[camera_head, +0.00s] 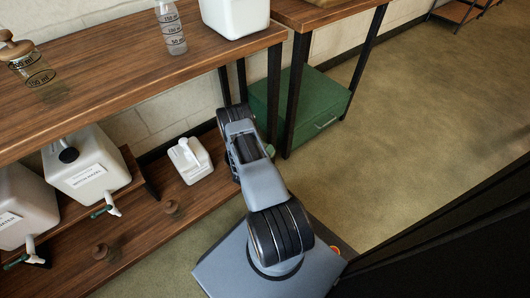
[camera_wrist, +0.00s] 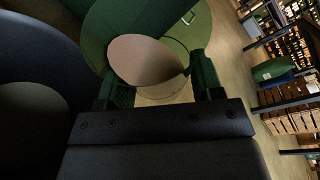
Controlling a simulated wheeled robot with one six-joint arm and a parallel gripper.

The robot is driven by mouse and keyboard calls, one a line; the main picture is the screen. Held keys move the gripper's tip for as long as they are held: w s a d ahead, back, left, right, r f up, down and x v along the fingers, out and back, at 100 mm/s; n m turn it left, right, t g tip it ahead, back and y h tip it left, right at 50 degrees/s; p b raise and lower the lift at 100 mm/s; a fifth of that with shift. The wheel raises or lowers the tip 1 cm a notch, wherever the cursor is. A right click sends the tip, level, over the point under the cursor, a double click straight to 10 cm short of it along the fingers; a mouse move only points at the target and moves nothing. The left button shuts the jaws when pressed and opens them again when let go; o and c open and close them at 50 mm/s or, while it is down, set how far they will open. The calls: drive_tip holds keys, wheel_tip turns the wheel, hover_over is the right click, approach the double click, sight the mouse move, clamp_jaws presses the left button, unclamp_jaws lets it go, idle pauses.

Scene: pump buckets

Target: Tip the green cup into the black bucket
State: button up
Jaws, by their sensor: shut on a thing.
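In the wrist view my gripper (camera_wrist: 160,78) is shut on the green cup (camera_wrist: 97,40), with one finger on either side of it. The cup shows as a round green shape with a pale brownish disc inside; I cannot tell its exact tilt or what it holds. A large dark rounded thing with a lighter round inside stands at the left of the wrist view; it may be the black bucket (camera_wrist: 45,65), but I cannot be sure. In the head view my gripper and the cup are hidden beyond my arm, and no black bucket shows clearly.
A wooden bench (camera_head: 130,55) bears a clear graduated bottle (camera_head: 171,28), a white container (camera_head: 236,14) and a glass vessel (camera_head: 38,72). Below stand white tapped canisters (camera_head: 88,170) and a small white jug (camera_head: 190,160). A green box (camera_head: 325,105) sits under the bench. Open floor lies right.

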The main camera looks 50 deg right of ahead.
drive_tip(key=shift+s+f+n+h+b, duration=0.15)
drive_tip(key=shift+n+h+b, duration=0.1)
drive_tip(key=shift+n, duration=0.25)
drive_tip(key=shift+w+f+n+h+b, duration=0.15)
drive_tip(key=shift+n+h, duration=0.1)
drive_tip(key=shift+n, duration=0.25)
drive_tip(key=shift+r+n+h, duration=0.25)
drive_tip(key=shift+n+h, duration=0.05)
drive_tip(key=shift+n, duration=0.3)
drive_tip(key=r+n, duration=0.1)
drive_tip(key=n+h+b, duration=0.1)
drive_tip(key=n, duration=0.1)
drive_tip(key=r+n, duration=0.1)
drive_tip(key=shift+w+a+r+n+t+h, duration=0.2)
drive_tip(key=shift+r+n+t+h, duration=0.1)
drive_tip(key=shift+t, duration=0.1)
drive_tip(key=shift+w+a+r+n+t+h+b, duration=0.2)
drive_tip(key=shift+r+n+t, duration=0.25)
drive_tip(key=shift+n, duration=0.5)
drive_tip(key=shift+w+a+r+n+t+h+b, duration=0.1)
drive_tip(key=shift+w+r+n+t+h+b, duration=0.2)
drive_tip(key=shift+n, duration=0.65)
drive_tip(key=shift+r, duration=0.1)
